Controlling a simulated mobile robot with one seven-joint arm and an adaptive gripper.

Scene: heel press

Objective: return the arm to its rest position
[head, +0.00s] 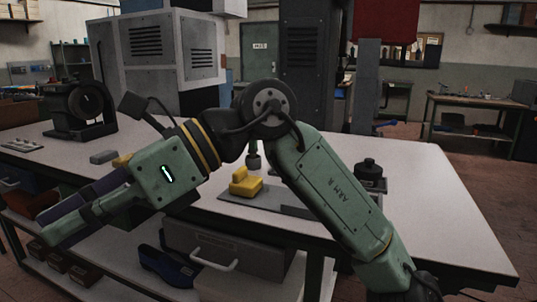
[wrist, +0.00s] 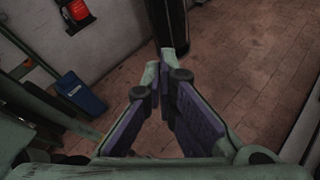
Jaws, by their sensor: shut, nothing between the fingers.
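My arm is green and bends at a dark round joint above the white workbench (head: 440,225). My gripper (head: 48,228) is at the lower left of the head view, in front of the bench's near edge, pointing left and slightly down. In the wrist view my gripper (wrist: 163,75) has its purple-padded fingers meeting at the tips, with nothing held between them. Part of the bench top is hidden behind my arm.
On the bench are a yellow block (head: 245,182) on a grey plate, a black weight-like object (head: 370,172) and a dark machine (head: 80,105). Brown tiled floor (wrist: 235,60) lies beyond the fingertips.

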